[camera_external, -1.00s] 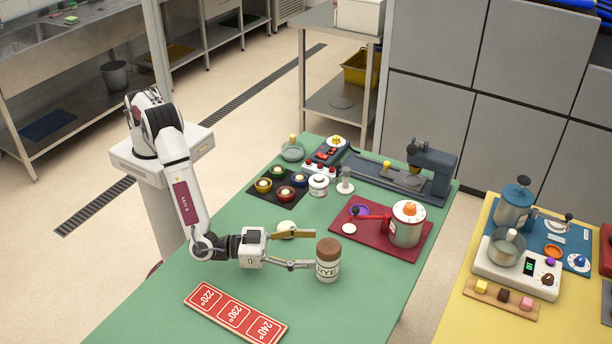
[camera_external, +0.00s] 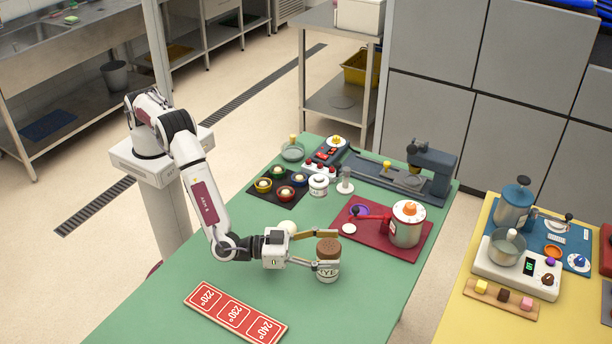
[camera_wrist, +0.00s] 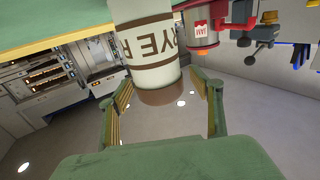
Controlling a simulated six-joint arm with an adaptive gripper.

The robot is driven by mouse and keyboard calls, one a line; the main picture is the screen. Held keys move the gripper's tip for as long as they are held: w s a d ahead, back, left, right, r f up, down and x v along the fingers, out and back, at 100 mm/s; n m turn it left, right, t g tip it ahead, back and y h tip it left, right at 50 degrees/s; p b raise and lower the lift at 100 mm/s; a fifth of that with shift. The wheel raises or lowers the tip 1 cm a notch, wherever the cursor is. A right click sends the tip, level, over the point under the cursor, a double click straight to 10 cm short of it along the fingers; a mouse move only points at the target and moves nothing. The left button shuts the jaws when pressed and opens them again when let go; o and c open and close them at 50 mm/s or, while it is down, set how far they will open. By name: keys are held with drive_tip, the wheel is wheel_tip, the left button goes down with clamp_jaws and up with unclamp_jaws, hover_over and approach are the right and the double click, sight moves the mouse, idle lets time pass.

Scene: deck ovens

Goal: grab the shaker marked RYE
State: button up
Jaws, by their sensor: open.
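The RYE shaker (camera_external: 327,270) stands upright on the green table, a pale jar with a brown textured lid. It also shows large in the wrist view (camera_wrist: 150,55), appearing upside down with part of its lettering visible. My gripper (camera_external: 327,249) is open, with its fingers reaching out on both sides of the shaker. In the wrist view the two fingers (camera_wrist: 160,108) are spread wide, and the shaker's lid end lies between them. I cannot tell whether either finger touches the shaker.
A red temperature board (camera_external: 236,313) lies near the front. A red mat (camera_external: 395,245) with a JAM pot (camera_external: 406,230) lies to the right. A white round item (camera_external: 287,228) sits just behind my gripper. Small bowls (camera_external: 285,192) stand farther back. The table right of the shaker is clear.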

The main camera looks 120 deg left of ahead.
drive_tip(key=c, duration=1.4)
drive_tip(key=shift+r, duration=0.1)
drive_tip(key=shift+r, duration=4.95)
